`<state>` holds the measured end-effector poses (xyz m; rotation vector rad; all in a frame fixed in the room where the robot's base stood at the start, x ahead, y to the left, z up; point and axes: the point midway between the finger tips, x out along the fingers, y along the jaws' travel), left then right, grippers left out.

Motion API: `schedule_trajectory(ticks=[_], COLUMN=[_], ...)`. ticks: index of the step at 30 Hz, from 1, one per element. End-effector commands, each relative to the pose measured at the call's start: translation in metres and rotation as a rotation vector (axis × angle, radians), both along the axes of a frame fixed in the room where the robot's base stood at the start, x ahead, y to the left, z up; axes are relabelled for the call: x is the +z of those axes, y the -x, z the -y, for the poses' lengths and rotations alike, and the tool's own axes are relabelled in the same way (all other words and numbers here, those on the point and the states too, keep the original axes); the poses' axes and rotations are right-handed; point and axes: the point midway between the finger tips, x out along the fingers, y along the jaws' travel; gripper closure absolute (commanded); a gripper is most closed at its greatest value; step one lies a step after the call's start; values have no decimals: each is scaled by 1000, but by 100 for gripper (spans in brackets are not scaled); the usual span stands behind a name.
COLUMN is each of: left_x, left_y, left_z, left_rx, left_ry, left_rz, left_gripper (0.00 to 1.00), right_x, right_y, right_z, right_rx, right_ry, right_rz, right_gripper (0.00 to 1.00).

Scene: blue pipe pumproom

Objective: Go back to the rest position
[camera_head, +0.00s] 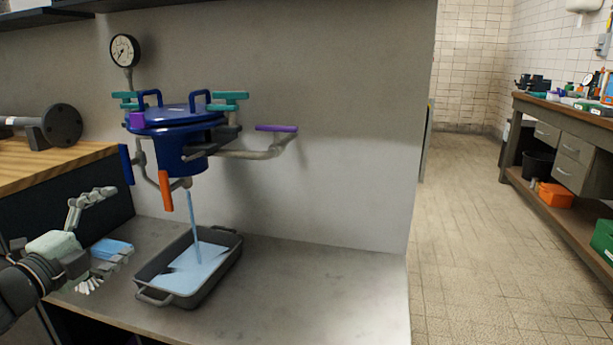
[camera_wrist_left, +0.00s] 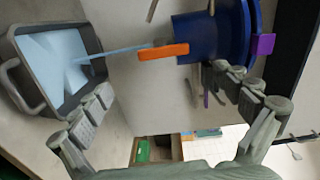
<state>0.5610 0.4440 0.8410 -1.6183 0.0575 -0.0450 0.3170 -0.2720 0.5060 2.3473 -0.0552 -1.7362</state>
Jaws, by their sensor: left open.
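My left gripper (camera_head: 110,222) is open and empty at the left, left of the blue vessel and the tray. Its two spread fingers also show in the left wrist view (camera_wrist_left: 160,88), with the orange handle (camera_wrist_left: 163,52) beyond them. The blue vessel (camera_head: 177,135) is mounted at the wall. Its orange handle (camera_head: 166,190) hangs downward, apart from my gripper. A thin light-blue stream (camera_head: 193,220) falls from the outlet into a dark grey tray (camera_head: 150,294) holding light-blue liquid. My right gripper is not in view.
A purple handle (camera_head: 276,128) sticks out right of the vessel, and a pressure gauge (camera_head: 124,50) stands above it. A flat light-blue object (camera_head: 110,247) lies near my gripper. The grey bench (camera_head: 320,290) is clear right of the tray. A workbench (camera_head: 560,108) stands far right across open floor.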

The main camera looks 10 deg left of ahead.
Motion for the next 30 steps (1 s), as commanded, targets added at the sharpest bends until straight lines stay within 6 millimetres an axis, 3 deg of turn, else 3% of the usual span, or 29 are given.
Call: schedule_trajectory(ticks=[2,5,8,11,15,18,21,25,30], left_x=[-19,-65,-132,-202,-289,-339,-372,-394,-404], left_y=[5,19,44,76,125,160,189,216,231], left_z=[-11,-32,-47,-41,-2,43,92,143,173], left_rx=[55,183,350,507,699,813,899,972,1009], left_ry=[54,173,338,502,710,837,936,1014,1052], left_rz=[-33,-110,-226,-354,-545,-688,-817,-945,-1021], left_gripper=[0,0,0,0,0,0,0,0,0], right_x=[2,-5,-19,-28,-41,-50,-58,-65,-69], right_y=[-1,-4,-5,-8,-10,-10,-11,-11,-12], right_z=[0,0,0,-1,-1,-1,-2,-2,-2], right_rx=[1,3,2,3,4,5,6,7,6], right_ry=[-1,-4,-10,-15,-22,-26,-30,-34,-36], right_rz=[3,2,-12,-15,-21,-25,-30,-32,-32], right_gripper=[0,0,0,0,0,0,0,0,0])
